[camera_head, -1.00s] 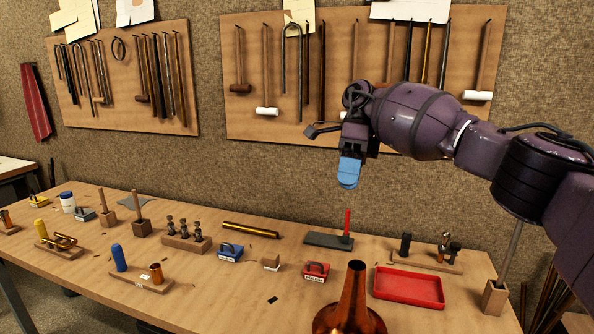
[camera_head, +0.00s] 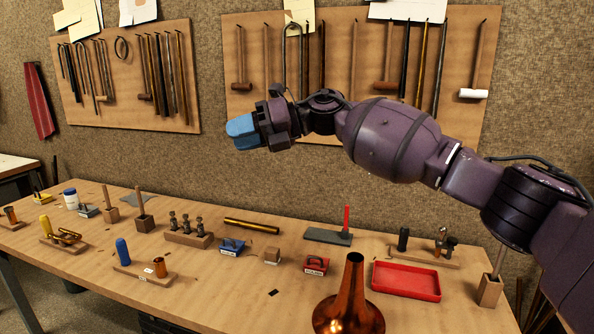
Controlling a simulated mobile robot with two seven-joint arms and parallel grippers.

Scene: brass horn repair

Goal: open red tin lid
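The small red tin (camera_head: 317,263) stands on the workbench right of the middle, behind the brass horn bell. It has a white label on its front and seems to have its lid on, though it is small in the view. My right gripper (camera_head: 241,132) is up in the air in front of the wall, above and to the left of the red tin and well apart from it. Its blue fingertips point left and overlap, so I cannot tell whether they are open or shut. I see nothing held in them. My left gripper is out of view.
The copper-coloured bell (camera_head: 352,300) rises in front. A hammer board (camera_head: 345,45) hangs behind my arm.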

